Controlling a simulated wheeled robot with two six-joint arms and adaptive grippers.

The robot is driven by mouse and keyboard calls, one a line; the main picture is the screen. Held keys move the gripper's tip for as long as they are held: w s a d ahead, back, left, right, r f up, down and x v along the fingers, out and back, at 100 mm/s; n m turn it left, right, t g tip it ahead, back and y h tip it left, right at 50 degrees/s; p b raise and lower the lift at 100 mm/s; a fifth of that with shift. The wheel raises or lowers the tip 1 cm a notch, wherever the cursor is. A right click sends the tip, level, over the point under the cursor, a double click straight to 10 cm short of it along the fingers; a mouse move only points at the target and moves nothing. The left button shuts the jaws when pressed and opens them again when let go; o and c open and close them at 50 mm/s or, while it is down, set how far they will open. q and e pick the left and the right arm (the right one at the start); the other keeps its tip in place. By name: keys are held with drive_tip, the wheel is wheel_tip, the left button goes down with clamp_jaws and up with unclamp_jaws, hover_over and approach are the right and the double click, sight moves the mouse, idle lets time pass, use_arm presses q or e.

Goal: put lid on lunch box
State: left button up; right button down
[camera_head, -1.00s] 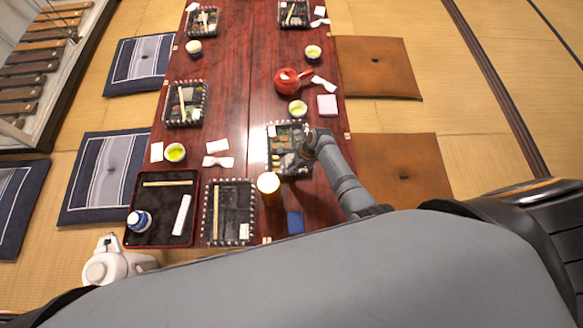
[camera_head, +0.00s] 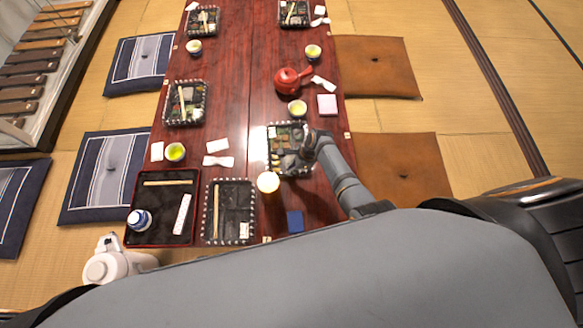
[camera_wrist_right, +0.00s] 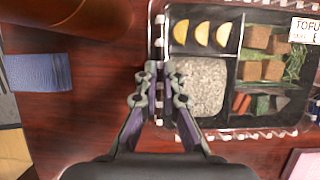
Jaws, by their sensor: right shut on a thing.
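The lunch box (camera_head: 272,142) is a black compartment tray on the near right part of the table. In the right wrist view the lunch box (camera_wrist_right: 233,66) shows yellow slices, brown cubes, greens and a grey-white block. A clear rim with glints, seemingly the transparent lid (camera_wrist_right: 250,134), runs along its edges. Whether it is seated or just above the box I cannot tell. In the wrist view the right gripper's fingers (camera_wrist_right: 161,82) are closed on the clear edge. My left gripper is out of view.
A glass (camera_head: 268,182) stands close to the box's near-left corner. A blue cloth (camera_head: 295,221) lies nearer. A dark tray with chopsticks (camera_head: 228,212) is at the left. A cup (camera_head: 298,108), a red teapot (camera_head: 288,80) and a pink napkin (camera_head: 327,104) are beyond.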

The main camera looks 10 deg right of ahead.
drive_tip(key=c, duration=1.4)
unclamp_jaws()
drive_tip(key=o, duration=0.5)
drive_tip(key=shift+o, duration=0.2)
